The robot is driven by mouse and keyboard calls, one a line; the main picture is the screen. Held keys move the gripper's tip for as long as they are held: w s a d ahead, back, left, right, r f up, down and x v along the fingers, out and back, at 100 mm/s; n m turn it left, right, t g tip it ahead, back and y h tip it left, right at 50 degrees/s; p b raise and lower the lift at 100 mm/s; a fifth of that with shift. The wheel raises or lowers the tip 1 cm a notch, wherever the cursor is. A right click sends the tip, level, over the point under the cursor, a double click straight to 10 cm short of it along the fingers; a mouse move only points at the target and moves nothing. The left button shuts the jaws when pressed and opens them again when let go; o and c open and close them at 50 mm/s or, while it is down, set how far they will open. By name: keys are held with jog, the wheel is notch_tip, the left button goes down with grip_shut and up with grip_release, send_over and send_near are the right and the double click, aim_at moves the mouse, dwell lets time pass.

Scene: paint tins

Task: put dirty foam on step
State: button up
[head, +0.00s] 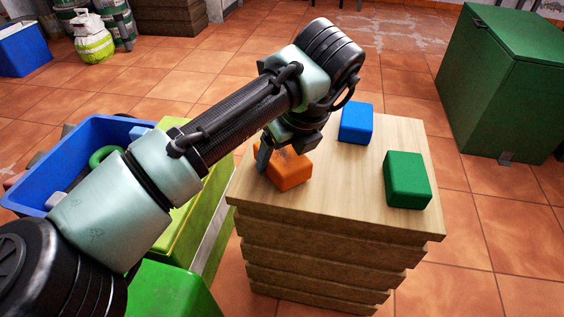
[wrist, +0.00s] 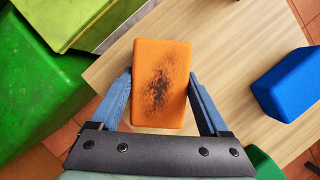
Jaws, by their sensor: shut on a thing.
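The dirty foam is an orange block with a dark smudge on its top face; it shows in the head view (head: 293,174) and in the wrist view (wrist: 161,60). My gripper (wrist: 160,75) has one blue finger along each side of it and is shut on it. In the head view my gripper (head: 266,157) is at the left part of the wooden stack's top (head: 340,192). The foam is on or just above that top; I cannot tell which. I cannot tell for sure which thing is the step.
A blue block (head: 356,123) and a green block (head: 407,180) sit on the wooden top. A lime-green box-like thing (head: 190,222) and a bright green one (head: 172,290) stand to the left. A blue crate (head: 52,165) is farther left. A dark green bin (head: 505,85) stands back right.

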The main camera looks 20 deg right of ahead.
jog(key=shift+f, duration=0.15)
jog(key=o, duration=1.2)
jog(key=p+v, duration=0.7)
jog(key=v, duration=0.5)
